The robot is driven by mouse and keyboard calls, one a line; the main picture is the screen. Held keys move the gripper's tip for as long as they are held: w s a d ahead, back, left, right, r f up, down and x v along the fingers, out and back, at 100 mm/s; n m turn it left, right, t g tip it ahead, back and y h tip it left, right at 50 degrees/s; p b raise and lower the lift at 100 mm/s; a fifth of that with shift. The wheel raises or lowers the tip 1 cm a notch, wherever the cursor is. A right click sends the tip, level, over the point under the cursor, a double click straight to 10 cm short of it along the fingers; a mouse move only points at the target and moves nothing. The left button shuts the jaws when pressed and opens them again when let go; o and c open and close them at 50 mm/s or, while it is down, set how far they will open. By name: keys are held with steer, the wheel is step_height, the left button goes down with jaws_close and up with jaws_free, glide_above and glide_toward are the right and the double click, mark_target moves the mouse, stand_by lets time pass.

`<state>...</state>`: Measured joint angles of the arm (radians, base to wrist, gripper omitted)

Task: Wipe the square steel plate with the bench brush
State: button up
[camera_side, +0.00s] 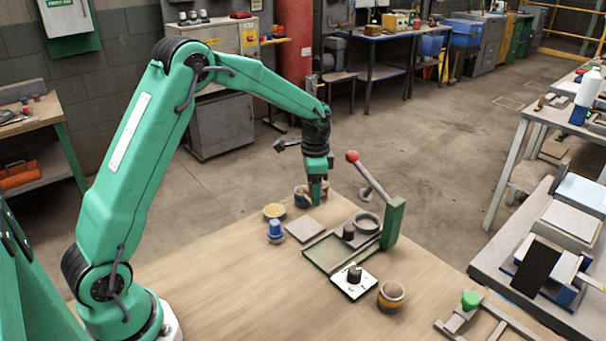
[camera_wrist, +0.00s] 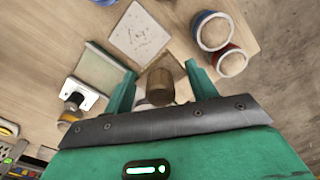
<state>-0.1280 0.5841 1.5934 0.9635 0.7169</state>
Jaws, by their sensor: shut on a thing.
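The square steel plate (camera_side: 305,229) lies flat on the wooden bench, pale grey. In the wrist view its face (camera_wrist: 140,32) carries dark smudges. My gripper (camera_side: 317,199) is at the far side of the bench, beyond the plate and apart from it. In the wrist view my gripper (camera_wrist: 161,84) is shut on a brown piece (camera_wrist: 161,80) between its fingers, which appears to be the bench brush. Its lower part is hidden by the gripper body, and the finger mostly covers it in the side view. Whether it touches the bench I cannot tell.
A red cup (camera_wrist: 226,63) and a blue cup (camera_wrist: 212,31) stand close to my gripper. A blue-topped item (camera_side: 276,230) and a round yellowish dish (camera_side: 274,211) sit beside the plate. A lever press (camera_side: 393,224), knob box (camera_side: 354,281) and jar (camera_side: 391,296) stand right.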

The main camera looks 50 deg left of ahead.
step_height(320, 180, down, 6)
steer(key=shift+r, duration=0.1)
steer(key=shift+s+f, duration=0.25)
steer(key=shift+f, duration=0.05)
steer(key=shift+c, duration=0.2)
steer(key=shift+s, duration=0.4)
steer(key=shift+c, duration=0.6)
steer(key=shift+s, duration=3.25)
steer(key=shift+w+d, duration=0.1)
steer(key=shift+d, duration=0.3)
steer(key=shift+w, duration=3.8)
steer(key=shift+d, duration=0.55)
steer(key=shift+s+a, duration=0.1)
steer(key=shift+s, duration=3.65)
step_height(320, 180, up, 8)
steer(key=shift+r, duration=0.1)
